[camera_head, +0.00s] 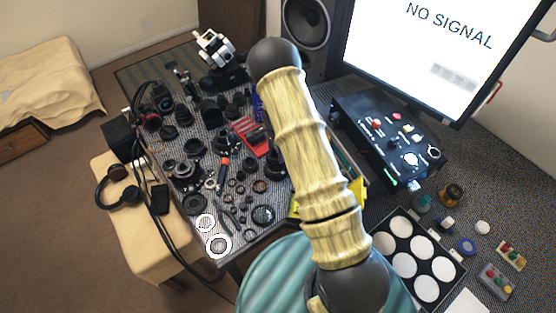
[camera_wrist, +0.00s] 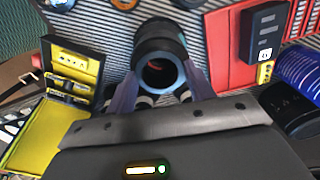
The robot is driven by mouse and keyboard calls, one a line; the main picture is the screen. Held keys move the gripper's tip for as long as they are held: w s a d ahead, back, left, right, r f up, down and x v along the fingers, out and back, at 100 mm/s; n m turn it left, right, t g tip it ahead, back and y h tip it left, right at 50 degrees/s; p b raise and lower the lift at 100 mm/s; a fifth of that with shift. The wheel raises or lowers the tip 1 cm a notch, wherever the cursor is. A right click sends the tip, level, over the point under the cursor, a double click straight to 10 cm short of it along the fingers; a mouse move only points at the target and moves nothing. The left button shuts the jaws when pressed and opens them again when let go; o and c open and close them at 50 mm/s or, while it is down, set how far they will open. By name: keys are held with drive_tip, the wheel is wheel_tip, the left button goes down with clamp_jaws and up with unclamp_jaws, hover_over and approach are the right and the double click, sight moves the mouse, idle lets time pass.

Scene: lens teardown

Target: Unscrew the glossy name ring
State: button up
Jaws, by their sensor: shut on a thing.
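In the wrist view a black lens barrel (camera_wrist: 158,38) stands on the striped mat, its open front end toward me. The glossy name ring (camera_wrist: 161,73) shows as a bluish rim around the dark, reddish opening. My gripper (camera_wrist: 162,88) has one finger on each side of this front end and is shut on the ring. The exact contact is partly hidden by the fingers and the gripper body. In the head view my arm hides the gripper and this lens.
A yellow case (camera_wrist: 72,70) lies left, a red tray (camera_wrist: 232,60) right, and a blue ribbed cylinder (camera_wrist: 298,72) beyond it. The head view shows many lens parts crowding the table, a black control box (camera_head: 375,135), a monitor (camera_head: 430,50) and a palette of white discs (camera_head: 440,245).

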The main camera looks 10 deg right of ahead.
drive_tip(key=shift+r, duration=0.25)
wheel_tip(320, 180, up, 4)
drive_tip(key=p, duration=0.2)
drive_tip(key=shift+p, duration=0.4)
drive_tip(key=shift+s+f, duration=0.1)
idle(0.4)
